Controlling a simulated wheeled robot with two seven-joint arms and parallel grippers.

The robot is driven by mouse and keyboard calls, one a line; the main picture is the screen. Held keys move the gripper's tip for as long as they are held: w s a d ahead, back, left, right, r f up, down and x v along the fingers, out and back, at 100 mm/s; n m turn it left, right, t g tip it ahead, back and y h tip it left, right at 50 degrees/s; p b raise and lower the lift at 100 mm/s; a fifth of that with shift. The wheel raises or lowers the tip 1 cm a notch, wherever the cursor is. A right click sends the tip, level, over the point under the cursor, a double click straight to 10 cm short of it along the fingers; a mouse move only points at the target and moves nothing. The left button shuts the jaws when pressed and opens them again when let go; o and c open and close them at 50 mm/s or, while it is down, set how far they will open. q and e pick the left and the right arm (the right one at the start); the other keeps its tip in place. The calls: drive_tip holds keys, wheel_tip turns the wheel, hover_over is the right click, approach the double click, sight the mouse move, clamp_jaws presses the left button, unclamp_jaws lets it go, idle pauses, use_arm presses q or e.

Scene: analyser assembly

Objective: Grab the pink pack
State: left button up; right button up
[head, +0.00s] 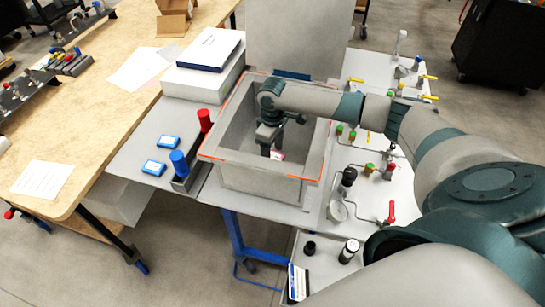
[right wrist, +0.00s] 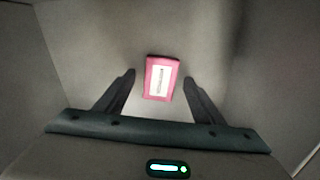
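The pink pack (right wrist: 161,78) lies on the floor of a grey open-topped box, with a white label on its upper face. In the head view only a small pink part of the pack (head: 277,155) shows beside my right gripper. My right gripper (right wrist: 160,82) is open, its two dark fingers apart on either side of the pack, with gaps between them and it. In the head view my right gripper (head: 268,150) points down inside the grey box (head: 255,183). My left gripper is not in view.
The box walls with an orange-edged rim (head: 311,167) stand close around my right gripper. Valves and fittings (head: 390,170) stand on the panel to the right. Blue packs (head: 154,167), a red cylinder (head: 205,120) and a blue cylinder (head: 179,163) are to the left.

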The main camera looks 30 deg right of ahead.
sight(273, 155)
drive_tip(key=c, duration=1)
drive_tip(key=shift+r, duration=0.1)
wheel_tip(273, 155, up, 10)
drive_tip(key=b, duration=0.3)
